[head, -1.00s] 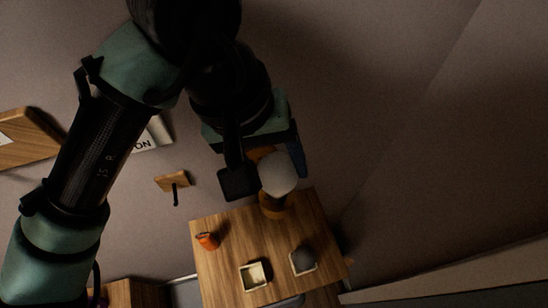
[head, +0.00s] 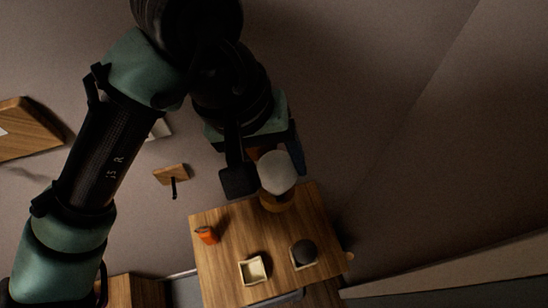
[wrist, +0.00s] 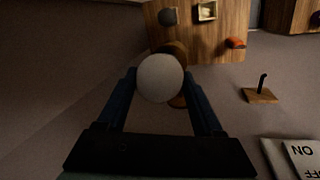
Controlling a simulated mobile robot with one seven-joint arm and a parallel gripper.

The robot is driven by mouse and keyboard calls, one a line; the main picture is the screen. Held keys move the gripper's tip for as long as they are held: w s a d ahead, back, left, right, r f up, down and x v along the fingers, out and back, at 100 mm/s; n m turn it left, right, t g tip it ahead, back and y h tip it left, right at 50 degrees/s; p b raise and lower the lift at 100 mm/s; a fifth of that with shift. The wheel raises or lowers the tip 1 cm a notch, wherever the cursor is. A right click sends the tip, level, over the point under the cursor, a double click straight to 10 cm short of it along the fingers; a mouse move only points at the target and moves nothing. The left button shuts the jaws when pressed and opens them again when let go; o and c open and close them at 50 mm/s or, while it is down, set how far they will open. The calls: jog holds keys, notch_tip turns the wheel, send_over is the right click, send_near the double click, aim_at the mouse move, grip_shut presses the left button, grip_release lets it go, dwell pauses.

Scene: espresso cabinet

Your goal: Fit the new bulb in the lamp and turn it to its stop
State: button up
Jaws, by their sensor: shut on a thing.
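My gripper (wrist: 160,84) is shut on a round white bulb (wrist: 160,77), one finger on each side of it. The same bulb (head: 276,170) shows in the head view below my gripper's palm. A round wooden lamp body (head: 278,202) stands on the table's back part, directly beyond the bulb in the picture. In the wrist view the lamp (wrist: 177,48) is partly hidden behind the bulb. The bulb's base and the lamp's socket are hidden, so I cannot tell whether they touch. A dark grey ball, perhaps another bulb (head: 304,250), sits in a small tray (head: 293,266).
The wooden table (head: 225,255) also holds an empty pale square tray (head: 243,272) and an orange cup-like thing (head: 206,235). A wooden block with a black lever (head: 171,174) is on the wall at left. An ON/OFF plate (wrist: 292,156) shows at lower right in the wrist view.

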jog(key=shift+w+m+g+p, duration=0.1)
jog(key=shift+m+g+p, duration=0.25)
jog(key=shift+m, duration=0.75)
jog(key=shift+r+m+p, duration=0.15)
jog(key=shift+m+p, duration=0.15)
jog(key=shift+m, duration=0.3)
jog(key=shift+m+g, duration=0.35)
jog(key=shift+m, duration=0.25)
jog(key=shift+m+p, duration=0.45)
jog(key=shift+m, duration=0.35)
jog(key=shift+w+m+y, duration=0.1)
jog(key=shift+m+y, duration=0.2)
jog(key=shift+m, duration=0.1)
jog(key=shift+g, duration=0.3)
